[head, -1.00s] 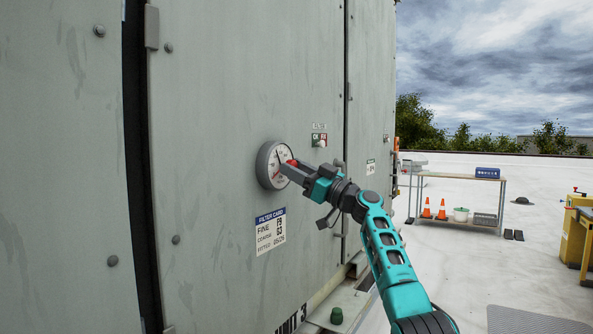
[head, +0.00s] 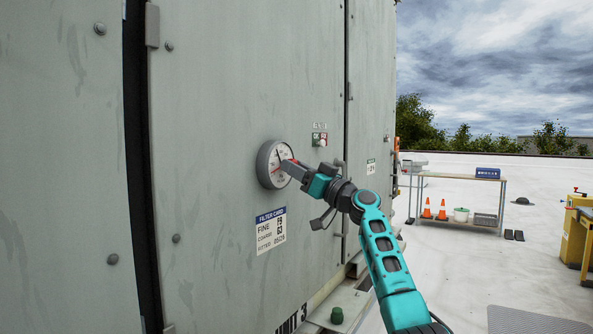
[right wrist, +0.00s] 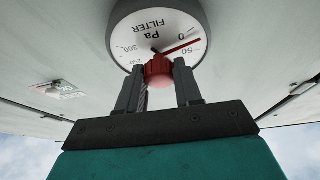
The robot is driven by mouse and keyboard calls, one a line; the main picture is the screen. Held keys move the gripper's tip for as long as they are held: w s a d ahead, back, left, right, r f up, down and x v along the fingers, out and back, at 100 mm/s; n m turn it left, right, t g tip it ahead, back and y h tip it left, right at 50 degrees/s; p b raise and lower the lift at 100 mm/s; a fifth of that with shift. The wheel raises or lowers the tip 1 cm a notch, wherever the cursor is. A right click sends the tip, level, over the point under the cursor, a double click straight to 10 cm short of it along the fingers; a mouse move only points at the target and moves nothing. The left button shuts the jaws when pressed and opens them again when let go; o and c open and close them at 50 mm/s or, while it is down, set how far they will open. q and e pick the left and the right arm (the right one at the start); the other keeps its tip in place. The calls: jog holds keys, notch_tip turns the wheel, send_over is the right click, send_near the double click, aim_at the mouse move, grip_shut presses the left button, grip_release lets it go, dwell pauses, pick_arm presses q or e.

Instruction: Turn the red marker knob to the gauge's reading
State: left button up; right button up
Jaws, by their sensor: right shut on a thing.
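The round white gauge (head: 263,168) with a grey rim is on the cooler's front panel. It shows upside down in the right wrist view (right wrist: 140,30), with FILTER and Pa on its face. My right gripper (head: 287,168) is at the gauge, its fingers shut on the red marker knob (right wrist: 158,71). In the right wrist view the knob sits between both fingertips. The red pointer (right wrist: 182,46) lies between the 0 and 50 marks. A dark needle (head: 279,155) points up and slightly left in the head view. My left gripper is out of view.
A filter card (head: 270,231) is below the gauge. A bench (head: 457,177) with cones stands far right.

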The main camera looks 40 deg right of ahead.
jog(key=shift+a+r+m+g+h+p, duration=0.1)
jog(key=shift+m+g+h+p, duration=0.75)
jog(key=shift+m, duration=2.3)
jog(key=shift+r+m+g+h+p, duration=0.1)
jog(key=shift+m+g+h+p, duration=0.3)
jog(key=shift+m+h, duration=1.75)
jog(key=shift+a+r+m+g+p, duration=0.1)
jog(key=shift+m+g+p, duration=0.55)
jog(key=shift+m, duration=3.45)
jog(key=o, duration=1)
jog(key=shift+o, duration=0.2)
jog(key=shift+s, duration=0.1)
